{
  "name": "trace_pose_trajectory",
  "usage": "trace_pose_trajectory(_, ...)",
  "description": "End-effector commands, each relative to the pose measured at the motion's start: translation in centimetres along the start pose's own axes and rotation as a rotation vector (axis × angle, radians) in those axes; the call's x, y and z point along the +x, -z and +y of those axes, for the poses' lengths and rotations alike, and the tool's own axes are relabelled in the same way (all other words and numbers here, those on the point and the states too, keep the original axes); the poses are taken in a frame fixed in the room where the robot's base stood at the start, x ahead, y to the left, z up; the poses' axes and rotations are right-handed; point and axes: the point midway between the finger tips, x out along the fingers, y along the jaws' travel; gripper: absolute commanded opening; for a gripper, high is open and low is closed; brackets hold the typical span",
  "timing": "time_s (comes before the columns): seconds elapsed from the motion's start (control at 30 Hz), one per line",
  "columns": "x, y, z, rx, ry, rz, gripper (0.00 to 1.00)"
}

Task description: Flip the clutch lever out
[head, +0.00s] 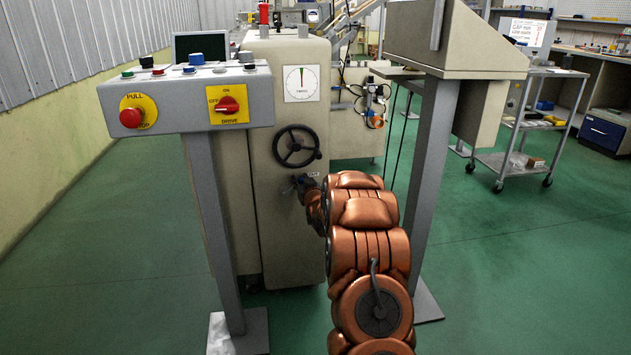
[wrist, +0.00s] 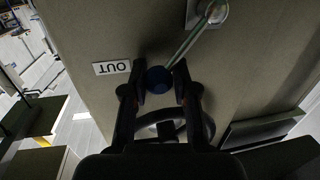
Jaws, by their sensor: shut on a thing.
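The clutch lever is a thin metal rod (wrist: 190,42) with a dark blue ball knob (wrist: 159,79), seen in the wrist view. The rod runs from a round metal pivot (wrist: 213,12) on the beige machine panel down to the knob. The knob lies between the two fingertips of my gripper (wrist: 160,84), which is shut on it. A white label reading "OUT" (wrist: 111,68) is on the panel beside the knob. In the head view my gripper (head: 303,186) reaches the front of the machine below the handwheel, and my arm hides part of that area.
A black handwheel (head: 297,146) sits just above my gripper, with a dial (head: 301,83) higher up. A control box (head: 187,101) on a post stands at left, and a grey console (head: 457,38) on a post at right.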

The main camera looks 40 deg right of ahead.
Motion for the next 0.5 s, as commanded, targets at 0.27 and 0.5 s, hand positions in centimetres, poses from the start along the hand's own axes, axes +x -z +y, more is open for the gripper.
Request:
trace_pose_trajectory(0.27, -0.12, -0.67, 0.07, 0.001, -0.001, -0.012, 0.35)
trace_pose_trajectory(0.5, -0.1, -0.4, 0.15, 0.002, -0.001, -0.007, 0.54)
